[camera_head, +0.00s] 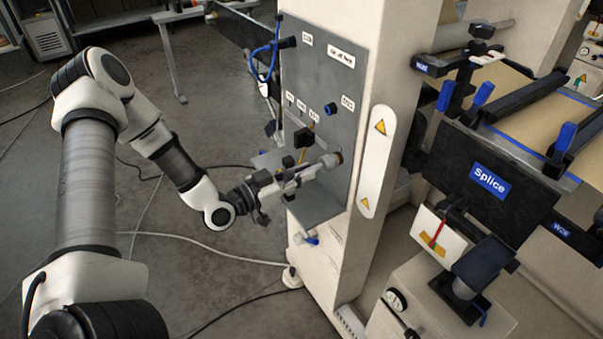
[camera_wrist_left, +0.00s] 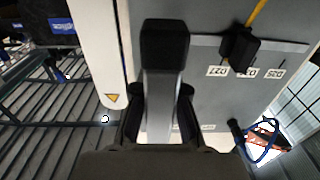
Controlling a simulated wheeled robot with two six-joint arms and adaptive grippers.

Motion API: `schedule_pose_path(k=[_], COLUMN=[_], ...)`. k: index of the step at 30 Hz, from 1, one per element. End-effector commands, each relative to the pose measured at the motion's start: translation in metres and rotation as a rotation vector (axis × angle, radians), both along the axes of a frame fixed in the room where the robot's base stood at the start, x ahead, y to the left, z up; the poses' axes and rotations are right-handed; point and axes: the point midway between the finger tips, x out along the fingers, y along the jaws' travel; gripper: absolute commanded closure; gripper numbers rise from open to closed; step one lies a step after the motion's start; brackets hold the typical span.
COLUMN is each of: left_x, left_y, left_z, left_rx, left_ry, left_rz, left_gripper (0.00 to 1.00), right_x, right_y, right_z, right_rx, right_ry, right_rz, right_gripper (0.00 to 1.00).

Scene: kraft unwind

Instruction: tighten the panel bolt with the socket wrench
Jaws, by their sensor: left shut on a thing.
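The grey panel (camera_head: 322,78) is upright on the side of a pale machine column. My left gripper (camera_head: 284,183) is in front of its lower part, shut on the socket wrench (camera_head: 313,171). In the left wrist view the wrench (camera_wrist_left: 160,103) is a grey bar with a black block at its far end, between the fingers of my left gripper (camera_wrist_left: 160,128). In the head view its round end is close to the panel face; I cannot tell whether it touches. I cannot make out the panel bolt. My right gripper is not in view.
A blue-ringed knob (camera_head: 332,109) and blue hoses (camera_head: 266,66) are higher up. A grey shelf (camera_head: 312,207) juts out below. The splice station (camera_head: 487,180) stands right; cables cross the open floor left.

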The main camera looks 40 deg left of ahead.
Motion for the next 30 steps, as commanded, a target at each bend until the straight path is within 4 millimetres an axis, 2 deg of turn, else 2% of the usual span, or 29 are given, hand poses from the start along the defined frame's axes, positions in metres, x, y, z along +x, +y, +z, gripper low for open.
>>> schedule_pose_path(k=[30], left_x=[0.0074], left_y=[-0.0033], left_z=[0.0003], left_rx=[0.0], left_ry=[-0.002], left_rz=[-0.001], left_gripper=[1.0], right_x=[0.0], right_y=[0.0], right_z=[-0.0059], right_rx=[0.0], right_ry=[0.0], right_rz=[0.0], right_gripper=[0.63])
